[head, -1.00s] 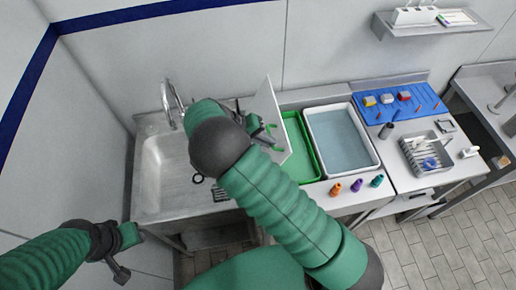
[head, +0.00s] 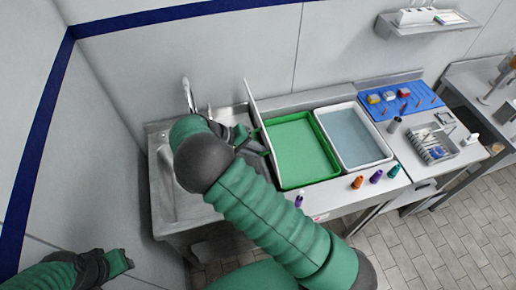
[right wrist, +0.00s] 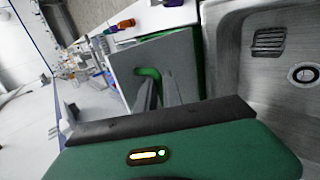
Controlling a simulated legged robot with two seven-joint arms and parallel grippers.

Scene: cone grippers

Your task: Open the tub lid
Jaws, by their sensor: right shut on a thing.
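The green tub (head: 305,150) sits in the counter with its inside in view. Its lid (head: 257,112) stands nearly upright, edge-on, along the tub's left side. In the right wrist view the lid (right wrist: 185,60) is a grey panel with a green handle (right wrist: 147,73). My right gripper (head: 258,142) is on the lid's sink side, partly hidden behind my arm. In the wrist view its fingers (right wrist: 158,92) are shut on the handle. My left gripper (head: 122,262) is low at the left, away from the tub; its jaws are unclear.
A white tub (head: 388,158) with bluish liquid stands right of the green one. A metal sink (head: 165,200) lies left. Small orange, purple and teal bottles (head: 376,176) stand on the front edge. A blue mat (head: 385,85) and a wire basket (head: 452,148) are further right.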

